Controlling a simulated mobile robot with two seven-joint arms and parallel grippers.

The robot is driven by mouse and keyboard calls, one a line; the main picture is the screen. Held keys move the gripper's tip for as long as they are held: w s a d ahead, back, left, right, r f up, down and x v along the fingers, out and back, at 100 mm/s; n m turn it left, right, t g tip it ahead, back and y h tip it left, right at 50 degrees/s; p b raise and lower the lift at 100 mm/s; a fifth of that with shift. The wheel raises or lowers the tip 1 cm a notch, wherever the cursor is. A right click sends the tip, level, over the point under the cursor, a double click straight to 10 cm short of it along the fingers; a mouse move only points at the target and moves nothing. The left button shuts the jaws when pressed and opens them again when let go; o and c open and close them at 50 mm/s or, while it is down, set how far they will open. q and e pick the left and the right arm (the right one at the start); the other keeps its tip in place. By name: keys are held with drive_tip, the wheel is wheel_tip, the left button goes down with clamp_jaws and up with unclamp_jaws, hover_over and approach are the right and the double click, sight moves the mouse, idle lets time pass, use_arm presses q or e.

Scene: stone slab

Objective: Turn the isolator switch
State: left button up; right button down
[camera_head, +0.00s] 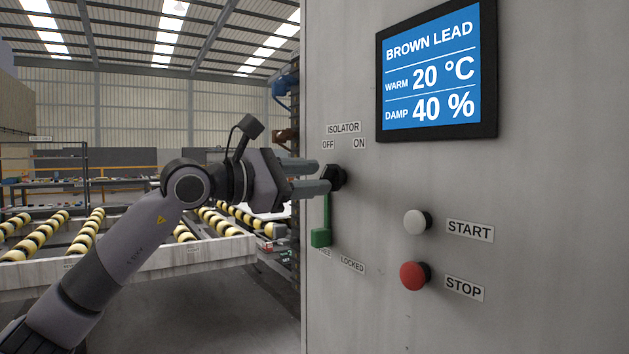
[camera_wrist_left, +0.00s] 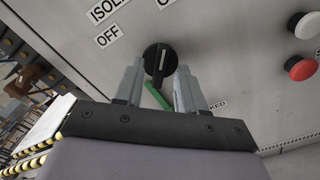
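The isolator switch is a black round knob (camera_head: 336,177) on the grey cabinet front, below the ISOLATOR, OFF and ON labels. It also shows in the left wrist view (camera_wrist_left: 158,61), with a pale line on its raised grip; I cannot tell for sure which label it points at. My left gripper (camera_head: 322,176) is open at the knob, with its fingertips on either side of it and gaps visible. Whether a finger touches it is unclear. A green lever (camera_head: 327,213) hangs below the knob, its green block end (camera_head: 321,237) by the FREE label, away from LOCKED. My right gripper is out of view.
A white START button (camera_head: 416,221) and a red STOP button (camera_head: 413,275) sit to the right of the switch. A display (camera_head: 436,70) is above them. Roller conveyors (camera_head: 130,258) stand behind my left arm.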

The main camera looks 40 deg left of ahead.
use_arm(q)
drive_tip(key=b+v, duration=0.2)
drive_tip(key=v, duration=0.4)
drive_tip(key=shift+d, duration=0.1)
idle(0.4)
